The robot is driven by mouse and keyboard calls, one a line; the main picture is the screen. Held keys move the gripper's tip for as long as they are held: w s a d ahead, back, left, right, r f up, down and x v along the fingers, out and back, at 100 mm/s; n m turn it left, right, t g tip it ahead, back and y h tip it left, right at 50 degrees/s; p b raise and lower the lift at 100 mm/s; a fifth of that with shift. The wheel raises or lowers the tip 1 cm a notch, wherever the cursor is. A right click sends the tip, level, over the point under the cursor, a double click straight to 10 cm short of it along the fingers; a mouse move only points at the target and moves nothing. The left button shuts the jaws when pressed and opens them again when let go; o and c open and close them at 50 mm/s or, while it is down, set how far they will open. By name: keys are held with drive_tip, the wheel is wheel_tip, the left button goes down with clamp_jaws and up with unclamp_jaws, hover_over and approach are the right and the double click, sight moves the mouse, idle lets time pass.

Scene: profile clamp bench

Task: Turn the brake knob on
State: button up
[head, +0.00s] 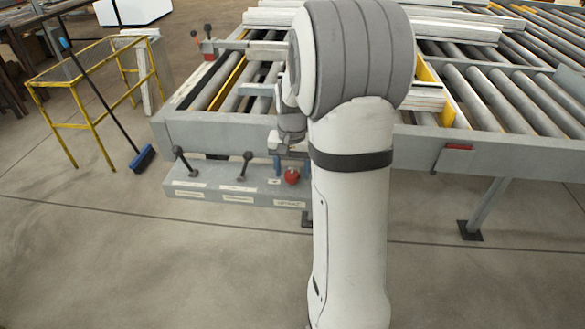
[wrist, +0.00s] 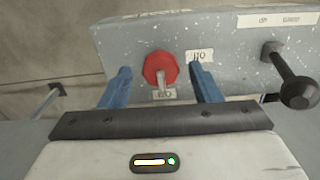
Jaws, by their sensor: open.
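The brake knob (head: 292,176) is red and sits at the right end of a grey control panel (head: 215,190) on the roller table's front. In the wrist view the knob (wrist: 158,66) looks many-sided, with a pale pointer towards a small label (wrist: 163,94) below it. Another label (wrist: 199,56) sits to its right; I cannot read either surely. My gripper (wrist: 162,74) is open, its blue fingers on either side of the knob, with gaps visible on both sides. In the head view my arm hides most of the gripper; a blue finger (head: 277,165) shows beside the knob.
Two black-knobbed levers, left (head: 185,162) and middle (head: 244,165), stand on the panel; one lever (wrist: 296,88) is close right of my gripper in the wrist view. The roller table (head: 490,150) lies behind. A yellow frame (head: 75,125) and a broom (head: 141,158) stand left. The front floor is clear.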

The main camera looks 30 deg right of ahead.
sight(292, 172)
wheel_tip(292, 172, up, 8)
drive_tip(key=shift+f, duration=0.1)
idle(0.6)
drive_tip(key=s+a+n+t, duration=0.1)
drive_tip(key=s+a+n, duration=0.2)
drive_tip(key=s+a, duration=0.4)
drive_tip(key=s+a+n+t, duration=0.1)
drive_tip(key=s+a+n, duration=0.3)
drive_tip(key=s+a, duration=0.3)
drive_tip(key=s, duration=0.5)
drive_tip(key=shift+a+t, duration=0.15)
drive_tip(key=shift+t, duration=0.15)
